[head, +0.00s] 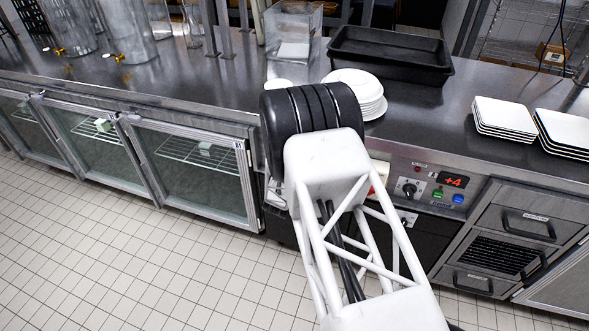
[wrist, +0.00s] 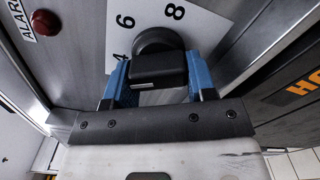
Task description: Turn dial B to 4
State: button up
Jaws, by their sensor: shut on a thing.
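The 4 is partly cut off by a finger. My gripper (wrist: 156,66) has its two blue fingers shut on the knob's sides. A small light mark shows on the knob's near face. No letter for this dial is visible, so I cannot tell whether it is B. In the head view my arm hides the gripper and the held knob. Two dials, an upper one (head: 409,188) and a lower one (head: 406,220), show beside my arm.
A display (head: 454,181) reads +4, above green (head: 437,194) and blue (head: 458,199) buttons. A red alarm lamp (wrist: 47,22) is close by in the wrist view. Plates (head: 363,88) and a black tray (head: 390,52) stand on the counter above.

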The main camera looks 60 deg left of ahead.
dwell(0.3)
jog(key=o, duration=0.9)
jog(key=shift+o, duration=0.2)
jog(key=v, duration=0.7)
jog(key=shift+s+d, duration=0.3)
